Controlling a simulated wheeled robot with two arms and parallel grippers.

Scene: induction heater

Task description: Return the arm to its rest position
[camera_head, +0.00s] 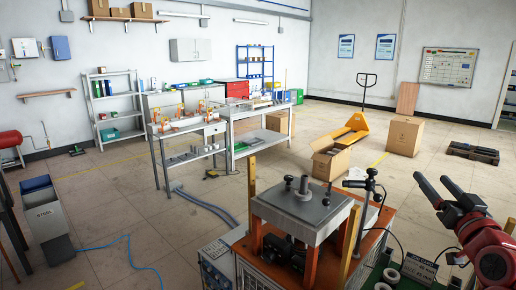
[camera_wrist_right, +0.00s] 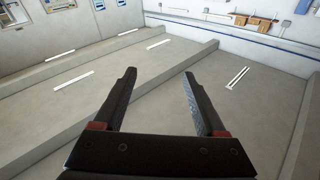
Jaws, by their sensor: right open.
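My right gripper (camera_head: 436,187) is at the right side of the head view, on a red arm, with its black fingers pointing up and to the left. It is open and empty, raised beside the induction heater. In the right wrist view the gripper (camera_wrist_right: 158,95) shows two parted fingers with nothing between them, and walls and ceiling beyond. The induction heater (camera_head: 302,212) stands at the bottom middle of the head view, with a grey top plate on an orange frame. My left gripper does not show.
A black-handled post (camera_head: 369,190) rises at the heater's right side, close to my right arm. Bearing-like rings (camera_head: 391,275) lie at the bottom right. An open cardboard box (camera_head: 331,160) and a yellow pallet jack (camera_head: 347,132) stand behind. The floor at left centre is mostly clear.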

